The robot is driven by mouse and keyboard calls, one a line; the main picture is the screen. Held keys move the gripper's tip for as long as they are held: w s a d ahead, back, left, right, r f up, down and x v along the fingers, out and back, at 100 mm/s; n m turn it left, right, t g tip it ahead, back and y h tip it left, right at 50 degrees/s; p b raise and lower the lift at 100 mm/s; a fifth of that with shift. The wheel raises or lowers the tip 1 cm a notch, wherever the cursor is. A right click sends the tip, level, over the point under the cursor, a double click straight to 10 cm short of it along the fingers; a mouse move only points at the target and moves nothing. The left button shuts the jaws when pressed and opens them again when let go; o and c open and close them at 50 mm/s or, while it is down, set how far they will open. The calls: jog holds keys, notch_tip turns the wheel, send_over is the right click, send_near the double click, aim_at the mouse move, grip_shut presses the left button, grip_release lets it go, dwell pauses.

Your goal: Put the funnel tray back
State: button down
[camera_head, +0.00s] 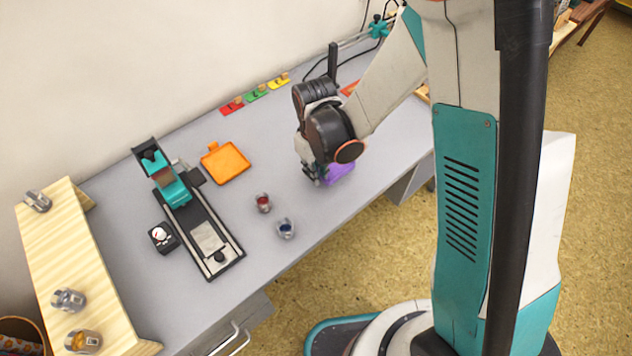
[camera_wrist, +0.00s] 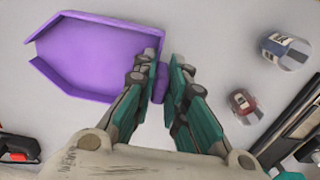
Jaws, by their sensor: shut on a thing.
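The purple funnel tray (camera_wrist: 100,52) is shallow, with raised walls and a pointed end at the left of the wrist view. My gripper (camera_wrist: 162,78) is shut on the small tab at its right side. In the head view the tray (camera_head: 341,173) shows only partly, behind my gripper (camera_head: 315,176) near the table's front edge. I cannot tell whether it touches the table or hangs just above it.
An orange tray (camera_head: 226,162) lies mid-table. Two small jars, red (camera_head: 264,203) and blue (camera_head: 285,228), stand left of my gripper. A black and teal press (camera_head: 210,238) and a wooden shelf (camera_head: 68,245) with jars are farther left. Coloured pieces (camera_head: 256,93) line the wall.

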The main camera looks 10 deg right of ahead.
aim_at(316, 187)
jog(key=shift+f+b, duration=0.75)
jog(key=shift+f, duration=1.4)
jog(key=shift+f, duration=0.2)
jog(key=c, duration=1.6)
grip_release()
jog(key=shift+r, duration=0.1)
jog(key=shift+r, duration=0.1)
notch_tip(316, 187, up, 12)
jog(key=p, duration=0.5)
jog(key=shift+s, duration=0.1)
